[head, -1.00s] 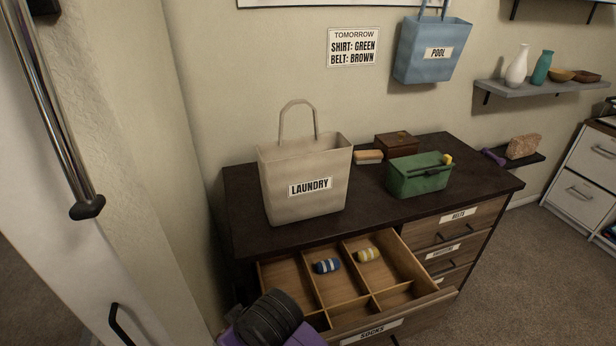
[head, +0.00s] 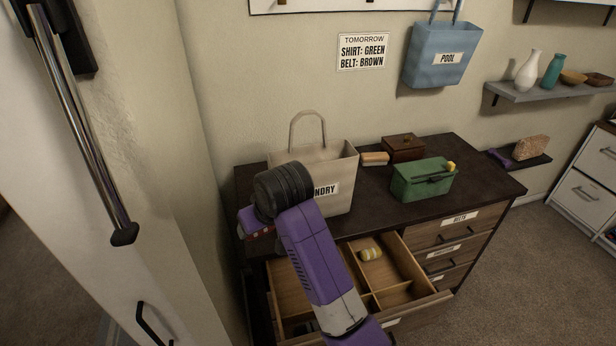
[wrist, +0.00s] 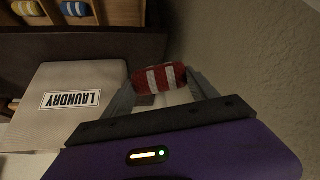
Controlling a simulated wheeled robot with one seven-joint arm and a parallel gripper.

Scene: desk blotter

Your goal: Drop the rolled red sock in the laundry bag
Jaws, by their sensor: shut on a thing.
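The rolled red sock (wrist: 159,78) with pale stripes is held between the two grey fingers of my gripper (wrist: 157,86) in the wrist view. The beige laundry bag (head: 340,168) stands upright on the dresser top, its handle up. My arm covers the bag's lower left in the head view, including part of its label. In the wrist view the bag (wrist: 60,120) is left of the sock, with a gap between their outlines. In the head view, my gripper is mostly hidden behind my arm, at the bag's left side.
The open sock drawer (head: 415,298) holds a yellow striped sock (head: 370,254); a blue striped sock (wrist: 75,8) shows in the wrist view. A green bin (head: 422,182), a wooden box (head: 403,147) and a brush (head: 375,158) stand right of the bag. A wall is at left.

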